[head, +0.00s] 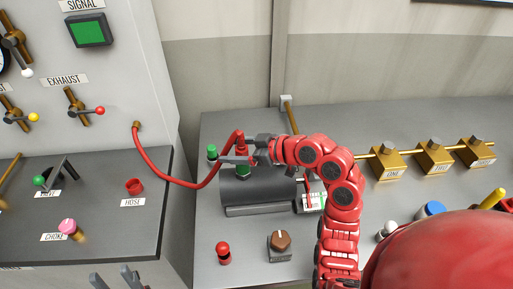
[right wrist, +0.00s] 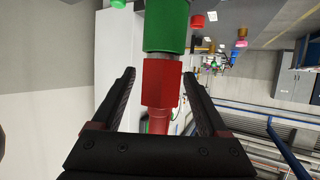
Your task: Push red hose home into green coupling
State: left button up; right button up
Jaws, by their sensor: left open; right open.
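The red hose (head: 180,182) runs from a brass fitting on the left panel and arches up over the dark grey cylinder. Its red end (right wrist: 160,82) points at the green coupling (right wrist: 166,25) and is in line with it. A narrow pale band shows between them. My left gripper (head: 135,277) is open and empty at the bottom edge.
The dark grey cylinder (head: 262,190) lies below. A red knob (head: 223,252) and a brown knob (head: 280,241) stand in front. Brass valve blocks (head: 433,158) line the right.

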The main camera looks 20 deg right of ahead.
jog(key=b+v, duration=0.3)
jog(key=v, duration=1.4)
jog(key=shift+a+f, duration=0.1)
